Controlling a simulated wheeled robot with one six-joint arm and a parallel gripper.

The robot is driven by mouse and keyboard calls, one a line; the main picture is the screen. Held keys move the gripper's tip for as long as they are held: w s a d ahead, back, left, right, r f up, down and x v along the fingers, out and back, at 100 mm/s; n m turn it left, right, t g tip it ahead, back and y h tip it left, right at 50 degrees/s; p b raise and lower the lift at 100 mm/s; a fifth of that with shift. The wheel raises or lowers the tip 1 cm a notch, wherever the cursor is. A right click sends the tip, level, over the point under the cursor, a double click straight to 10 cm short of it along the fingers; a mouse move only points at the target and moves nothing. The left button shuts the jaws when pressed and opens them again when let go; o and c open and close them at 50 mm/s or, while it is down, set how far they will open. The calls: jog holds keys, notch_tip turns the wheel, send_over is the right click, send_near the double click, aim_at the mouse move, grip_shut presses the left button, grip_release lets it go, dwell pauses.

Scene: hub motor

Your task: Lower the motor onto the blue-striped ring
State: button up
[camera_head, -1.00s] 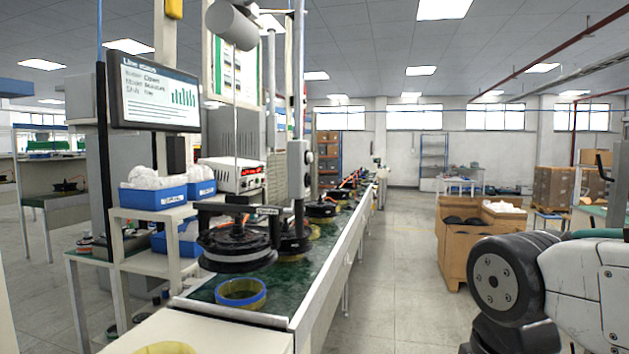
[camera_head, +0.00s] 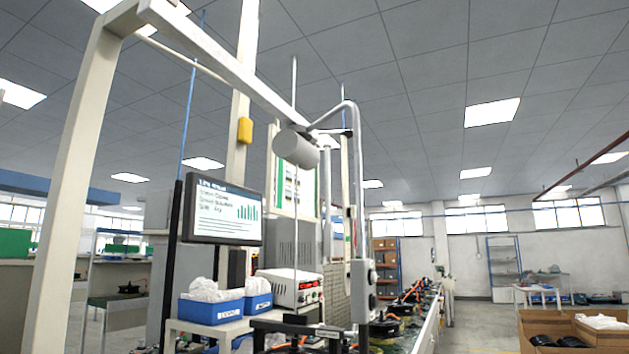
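The blue-striped ring is not in view; the picture's bottom edge cuts off the near end of the work line. A black bar (camera_head: 300,327) with a small knob shows at the bottom edge. It appears to be the top of the nearest motor station, and the motor body below it is mostly cut off. More dark motors with orange cables (camera_head: 388,325) stand farther along the line. My gripper is not in view, so I cannot tell what it holds.
A white frame post (camera_head: 62,200) and overhead beam stand at the left. A monitor (camera_head: 222,212), blue bins (camera_head: 210,311) and a power supply (camera_head: 291,288) stand by the line. A grey pole (camera_head: 360,220) rises beside it. A cardboard box (camera_head: 560,330) is at lower right.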

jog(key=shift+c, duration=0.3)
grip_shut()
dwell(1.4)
